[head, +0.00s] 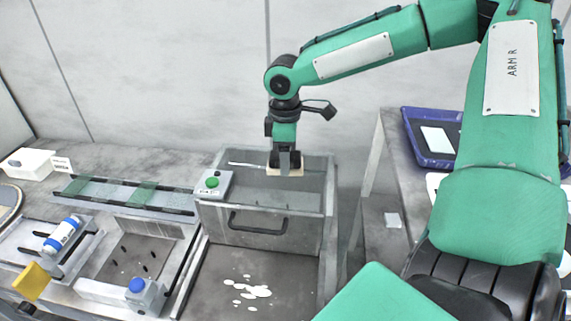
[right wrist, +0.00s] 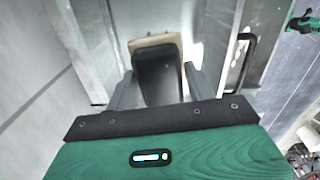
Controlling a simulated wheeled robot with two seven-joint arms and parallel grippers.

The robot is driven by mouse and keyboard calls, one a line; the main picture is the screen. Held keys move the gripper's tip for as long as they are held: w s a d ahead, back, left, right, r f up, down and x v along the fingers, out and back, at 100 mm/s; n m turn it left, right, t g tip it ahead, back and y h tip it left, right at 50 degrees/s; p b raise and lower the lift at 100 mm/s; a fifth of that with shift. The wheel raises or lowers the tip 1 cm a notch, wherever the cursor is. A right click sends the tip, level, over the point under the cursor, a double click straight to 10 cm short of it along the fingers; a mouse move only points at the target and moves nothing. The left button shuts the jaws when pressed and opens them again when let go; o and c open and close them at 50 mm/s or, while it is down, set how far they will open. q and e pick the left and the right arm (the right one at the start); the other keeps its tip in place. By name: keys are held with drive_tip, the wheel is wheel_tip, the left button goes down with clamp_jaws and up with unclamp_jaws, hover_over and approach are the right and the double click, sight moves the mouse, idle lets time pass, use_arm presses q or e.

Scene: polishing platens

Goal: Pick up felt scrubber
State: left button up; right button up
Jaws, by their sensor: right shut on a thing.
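The felt scrubber has a beige felt base (head: 298,171) and a dark handle (right wrist: 157,75). My right gripper (head: 286,162) points down and is shut on the scrubber's handle. In the right wrist view the handle stands between the two fingers of my right gripper (right wrist: 155,88), with the beige felt (right wrist: 155,40) showing beyond it. In the head view the scrubber is over the grey open-topped box, near its back; I cannot tell if it touches anything there. My left gripper is out of the head view.
The grey box (head: 265,236) has a front handle and a green-button control (head: 212,183) at its left. White splashes (head: 250,290) lie on the surface before it. A blue-and-white bottle (head: 62,235) and yellow piece (head: 31,281) are left; a purple tray (head: 428,150) is right.

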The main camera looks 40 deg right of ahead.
wheel_tip(320, 180, up, 17)
drive_tip(key=b, duration=0.1)
drive_tip(key=shift+r, duration=0.1)
